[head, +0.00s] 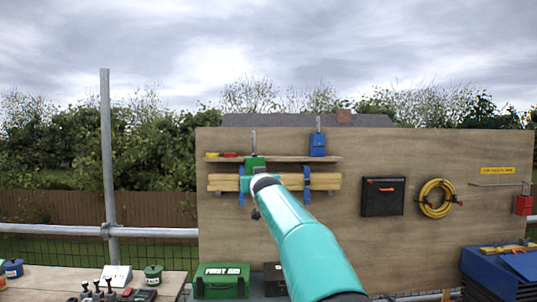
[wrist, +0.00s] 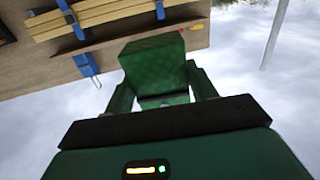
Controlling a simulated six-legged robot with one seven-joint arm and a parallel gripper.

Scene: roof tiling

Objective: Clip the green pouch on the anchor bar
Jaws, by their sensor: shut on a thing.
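My gripper (wrist: 160,95) is shut on the green pouch (wrist: 155,60), which sits between its two fingers in the wrist view. In the head view the green pouch (head: 254,162) shows past the end of my teal arm, with its metal clip upright on top. It is in front of or at the left part of the shelf; whether it touches the shelf I cannot tell. What looks like the anchor bar (head: 492,184) is a thin metal bar at the board's right, under a yellow label. A red pouch (head: 523,204) hangs at its right end.
A blue pouch (head: 318,145) with an upright clip is at the shelf's (head: 290,159) right end. Strapped timber (head: 325,182) lies below. A black case (head: 382,196) and a yellow coil (head: 437,198) are on the board toward the bar. A blue stack (head: 500,270) stands lower right.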

